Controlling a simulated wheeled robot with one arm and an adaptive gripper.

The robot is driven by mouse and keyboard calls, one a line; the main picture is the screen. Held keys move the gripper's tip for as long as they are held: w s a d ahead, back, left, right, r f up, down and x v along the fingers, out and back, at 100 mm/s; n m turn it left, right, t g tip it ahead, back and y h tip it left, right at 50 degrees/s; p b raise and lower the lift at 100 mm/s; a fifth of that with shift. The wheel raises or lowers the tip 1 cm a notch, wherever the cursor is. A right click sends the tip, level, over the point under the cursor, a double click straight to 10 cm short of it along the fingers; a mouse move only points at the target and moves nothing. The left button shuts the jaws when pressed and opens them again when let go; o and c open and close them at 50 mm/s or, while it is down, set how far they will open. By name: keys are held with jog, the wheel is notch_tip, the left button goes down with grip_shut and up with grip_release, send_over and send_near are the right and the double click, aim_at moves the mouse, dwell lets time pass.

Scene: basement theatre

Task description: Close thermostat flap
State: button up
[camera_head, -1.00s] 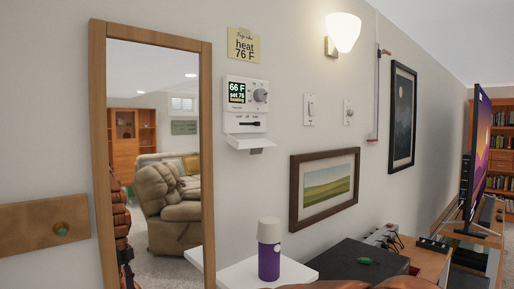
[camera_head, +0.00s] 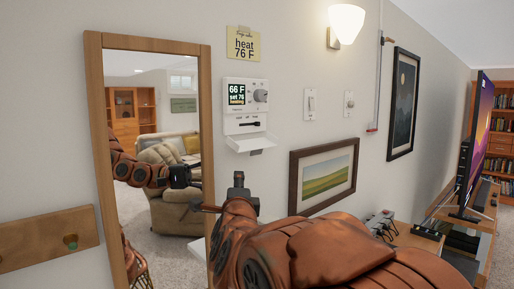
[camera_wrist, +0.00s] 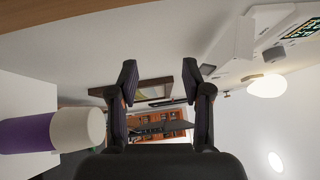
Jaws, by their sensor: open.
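The white thermostat (camera_head: 233,118) hangs on the wall right of the mirror, with a lit display, a round knob and a dark slider. Its flap (camera_head: 250,143) is open and juts out from the lower edge. My gripper (camera_head: 221,194) is in front of the wall, below the flap and apart from it. In the wrist view my gripper (camera_wrist: 160,80) is open, with nothing between its fingers. The thermostat (camera_wrist: 295,35) shows at the upper right there, and what looks like its flap (camera_wrist: 232,38) lies right of the fingers.
A wood-framed mirror (camera_head: 206,75) stands left of the thermostat. A landscape picture (camera_head: 325,180) and a light switch (camera_head: 310,103) are on the wall to the right. A purple bottle (camera_wrist: 28,134) with a pale cap shows in the wrist view. My arm covers the lower middle of the head view.

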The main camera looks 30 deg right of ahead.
aim_at(257, 152)
jog(key=s+d+r+m+h, duration=0.2)
jog(key=d+r+m+h, duration=0.2)
jog(key=r, duration=0.2)
jog(key=shift+f+p+x, duration=0.2)
jog(key=shift+p+x, duration=0.55)
jog(key=shift+x, duration=1.2)
jog(key=shift+f+p+x, duration=0.15)
jog(key=shift+p+x, duration=0.6)
jog(key=shift+x, duration=1.15)
jog(key=shift+w, duration=0.2)
grip_shut()
